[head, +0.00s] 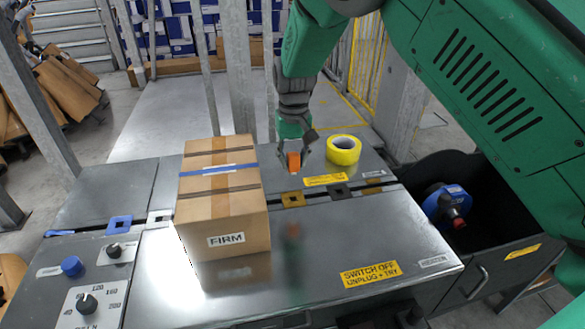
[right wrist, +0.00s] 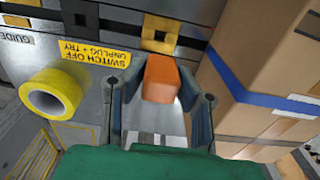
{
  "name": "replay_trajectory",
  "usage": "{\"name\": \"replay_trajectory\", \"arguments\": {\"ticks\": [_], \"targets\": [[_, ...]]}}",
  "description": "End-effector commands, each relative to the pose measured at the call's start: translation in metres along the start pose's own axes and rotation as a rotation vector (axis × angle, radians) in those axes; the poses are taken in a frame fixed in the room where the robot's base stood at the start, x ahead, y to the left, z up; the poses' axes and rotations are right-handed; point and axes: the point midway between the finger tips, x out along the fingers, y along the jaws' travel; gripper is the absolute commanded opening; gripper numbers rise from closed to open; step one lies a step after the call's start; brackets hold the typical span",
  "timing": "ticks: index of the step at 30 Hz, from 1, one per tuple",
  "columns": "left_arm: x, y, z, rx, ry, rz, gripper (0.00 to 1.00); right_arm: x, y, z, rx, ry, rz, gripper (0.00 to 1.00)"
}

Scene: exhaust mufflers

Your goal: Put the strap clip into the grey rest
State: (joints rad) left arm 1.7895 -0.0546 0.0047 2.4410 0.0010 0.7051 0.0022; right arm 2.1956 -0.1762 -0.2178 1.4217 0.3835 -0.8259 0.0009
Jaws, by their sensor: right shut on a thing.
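The strap clip appears as a small orange block (head: 294,161), held above the metal bench by my right gripper (head: 295,155). In the right wrist view the orange block (right wrist: 161,79) sits between the two fingers of my right gripper (right wrist: 161,95), which is shut on it. Square rests with holes lie along the bench slot: a dark grey one (head: 339,191), a yellow one (head: 292,199), a pale grey-white one (head: 160,216) and a blue one (head: 119,225). The yellow rest (right wrist: 160,34) is just beyond the clip in the wrist view. My left gripper is not in view.
A tall cardboard box (head: 225,220) stands left of the right gripper. A yellow tape roll (head: 344,150) lies to its right. A dark bin (head: 435,190) holds a blue and red part (head: 447,204). The bench's front right is clear except for labels.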

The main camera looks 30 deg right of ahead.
Motion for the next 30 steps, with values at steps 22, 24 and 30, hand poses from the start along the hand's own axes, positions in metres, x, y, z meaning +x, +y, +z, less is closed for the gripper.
{"name": "replay_trajectory", "arguments": {"ticks": [22,24,30], "targets": [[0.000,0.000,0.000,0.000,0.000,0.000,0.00,0.021,0.002,0.054,-0.040,-0.008,0.006,0.02],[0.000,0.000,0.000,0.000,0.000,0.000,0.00,0.026,0.001,0.073,-0.060,-0.008,0.008,0.02],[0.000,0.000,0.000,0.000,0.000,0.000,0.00,0.038,-0.001,0.131,-0.132,-0.008,0.010,0.02]]}}
